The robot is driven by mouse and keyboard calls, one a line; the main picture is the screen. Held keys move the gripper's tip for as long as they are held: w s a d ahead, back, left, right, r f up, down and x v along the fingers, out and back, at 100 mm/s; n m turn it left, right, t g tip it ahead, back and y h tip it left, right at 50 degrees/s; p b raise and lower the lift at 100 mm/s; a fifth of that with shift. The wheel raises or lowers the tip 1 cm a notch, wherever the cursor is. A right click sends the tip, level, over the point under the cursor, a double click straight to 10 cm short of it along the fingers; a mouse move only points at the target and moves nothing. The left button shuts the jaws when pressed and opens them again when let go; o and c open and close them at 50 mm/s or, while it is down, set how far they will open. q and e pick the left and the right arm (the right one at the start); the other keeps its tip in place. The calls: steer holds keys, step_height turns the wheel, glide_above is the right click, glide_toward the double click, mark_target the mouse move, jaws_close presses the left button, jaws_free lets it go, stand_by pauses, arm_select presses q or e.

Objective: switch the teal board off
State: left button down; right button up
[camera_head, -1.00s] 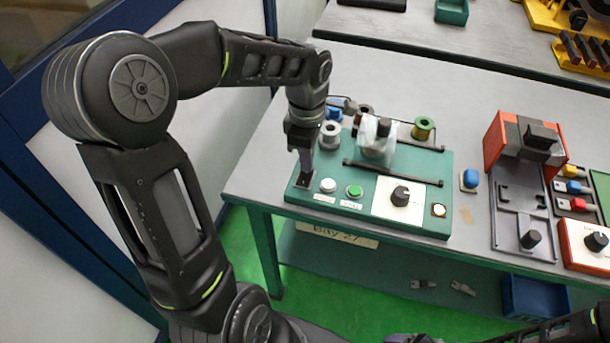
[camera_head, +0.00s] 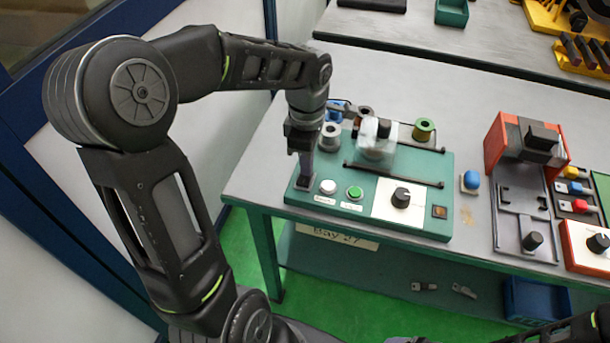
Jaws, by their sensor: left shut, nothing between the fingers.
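The teal board (camera_head: 330,205) lies on the grey bench, with a white button (camera_head: 328,187), a green button (camera_head: 354,192) and a black knob (camera_head: 401,197) on a white panel. My left gripper (camera_head: 304,176) points down, shut and empty, at a black switch plate (camera_head: 303,184) at the board's left front corner. The fingertips hide part of the switch, so I cannot tell its position or whether they touch. My right gripper is out of view.
A clear cover (camera_head: 377,140) and spools, one green (camera_head: 424,129) and one grey (camera_head: 330,136), stand on the board. A blue button (camera_head: 471,181) and a red and grey machine (camera_head: 525,150) stand to the right. The bench left of the board is clear.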

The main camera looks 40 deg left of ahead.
arm_select(q)
step_height(320, 180, up, 6)
steer(key=p, duration=0.4)
steer(key=shift+r, duration=0.25)
stand_by(0.5)
